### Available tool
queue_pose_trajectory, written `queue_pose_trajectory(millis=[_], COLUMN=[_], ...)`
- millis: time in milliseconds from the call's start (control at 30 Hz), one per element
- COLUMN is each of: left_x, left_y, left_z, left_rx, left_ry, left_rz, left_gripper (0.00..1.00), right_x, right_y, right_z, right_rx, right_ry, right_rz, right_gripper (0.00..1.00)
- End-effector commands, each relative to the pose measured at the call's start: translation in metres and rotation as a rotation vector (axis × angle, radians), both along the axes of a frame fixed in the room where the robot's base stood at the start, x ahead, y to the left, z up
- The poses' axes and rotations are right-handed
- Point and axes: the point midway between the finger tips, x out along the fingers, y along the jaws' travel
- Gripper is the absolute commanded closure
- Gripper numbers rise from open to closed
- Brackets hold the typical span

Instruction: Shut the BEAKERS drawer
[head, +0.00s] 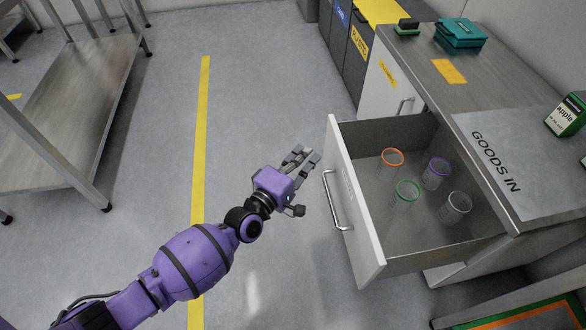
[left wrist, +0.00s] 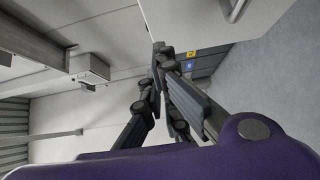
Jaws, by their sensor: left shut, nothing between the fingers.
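The open drawer (head: 347,205) stands far out from the counter at the right of the head view. It has a white front with a metal bar handle (head: 333,201). Inside stand several clear beakers, with an orange rim (head: 392,160), a green rim (head: 406,195), a purple rim (head: 436,173) and a plain grey one (head: 455,207). A label on the drawer front is too oblique to read. My left gripper (head: 306,157) is shut and empty, just left of the drawer front, apart from it in the picture. In the left wrist view its fingers (left wrist: 158,58) meet. My right gripper is out of view.
The counter (head: 440,85) carries a teal case (head: 461,33), a GOODS IN mat (head: 500,165) and a green "apple" box (head: 566,116). Grey bins (head: 345,45) stand beyond. A metal table (head: 75,110) is at left. Floor between is clear.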

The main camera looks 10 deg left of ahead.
Motion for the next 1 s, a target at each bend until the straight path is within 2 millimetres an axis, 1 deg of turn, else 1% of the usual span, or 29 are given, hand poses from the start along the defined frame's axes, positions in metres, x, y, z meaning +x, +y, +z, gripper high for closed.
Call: queue_pose_trajectory(millis=[33,67,100,200,333,467,1000], left_x=[0.010,0.013,0.013,0.017,0.020,0.021,0.021], left_y=[-0.005,-0.009,-0.017,-0.029,-0.039,-0.042,-0.043], left_z=[-0.001,-0.001,-0.001,0.000,0.000,-0.001,-0.001], left_rx=[0.000,-0.001,-0.004,-0.002,0.000,0.001,0.001], left_ry=[-0.001,0.000,0.002,0.000,0.001,0.000,0.000], left_rz=[0.000,0.000,0.000,0.000,0.000,0.000,0.000], left_gripper=[1.00,1.00,1.00,1.00,1.00,1.00,1.00], right_x=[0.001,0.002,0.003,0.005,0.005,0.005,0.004], right_y=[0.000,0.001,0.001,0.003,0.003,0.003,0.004], right_z=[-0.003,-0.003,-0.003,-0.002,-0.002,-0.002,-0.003], right_rx=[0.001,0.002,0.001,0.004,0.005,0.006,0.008], right_ry=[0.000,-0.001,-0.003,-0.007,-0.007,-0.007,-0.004], right_rz=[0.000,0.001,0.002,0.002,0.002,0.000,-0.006], right_gripper=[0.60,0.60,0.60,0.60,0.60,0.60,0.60])
